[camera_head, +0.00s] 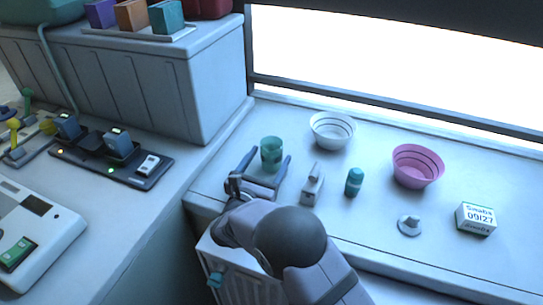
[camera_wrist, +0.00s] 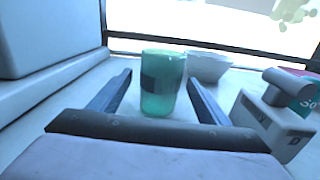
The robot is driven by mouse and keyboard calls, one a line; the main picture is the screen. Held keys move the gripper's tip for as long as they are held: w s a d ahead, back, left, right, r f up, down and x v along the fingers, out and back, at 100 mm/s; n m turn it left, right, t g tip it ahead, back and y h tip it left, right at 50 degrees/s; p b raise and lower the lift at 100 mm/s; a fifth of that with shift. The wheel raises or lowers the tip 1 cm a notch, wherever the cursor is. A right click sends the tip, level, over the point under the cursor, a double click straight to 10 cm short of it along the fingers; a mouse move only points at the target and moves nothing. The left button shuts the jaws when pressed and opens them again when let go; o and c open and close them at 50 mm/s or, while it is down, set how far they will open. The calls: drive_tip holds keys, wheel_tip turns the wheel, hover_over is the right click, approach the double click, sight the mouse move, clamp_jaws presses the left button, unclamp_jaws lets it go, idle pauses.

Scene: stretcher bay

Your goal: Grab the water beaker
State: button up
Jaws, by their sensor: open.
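The water beaker is a translucent green cup (camera_head: 271,153) standing upright on the white counter by the window in the head view. It also shows in the middle of the wrist view (camera_wrist: 163,84), with a dark patch on its side. My gripper (camera_head: 267,159) is open, with one finger on each side of the beaker. In the wrist view the open fingers (camera_wrist: 160,82) flank the beaker with gaps on both sides, so it is not gripped. The beaker's base is fully visible between the fingers.
Right of the beaker stand a grey-white dispenser (camera_head: 312,184), a small teal bottle (camera_head: 354,182), a white bowl (camera_head: 332,131), a pink bowl (camera_head: 417,166), a small grey knob-like piece (camera_head: 409,225) and a labelled box (camera_head: 477,219). A large white cabinet (camera_head: 150,85) rises to the left.

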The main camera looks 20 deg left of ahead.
sight(275, 147)
drive_tip(key=shift+w+p, duration=0.65)
drive_tip(key=shift+w, duration=2.45)
drive_tip(key=c, duration=1.2)
drive_tip(key=shift+r, duration=0.25)
drive_tip(key=shift+r+b, duration=0.75)
drive_tip(key=shift+r, duration=3.95)
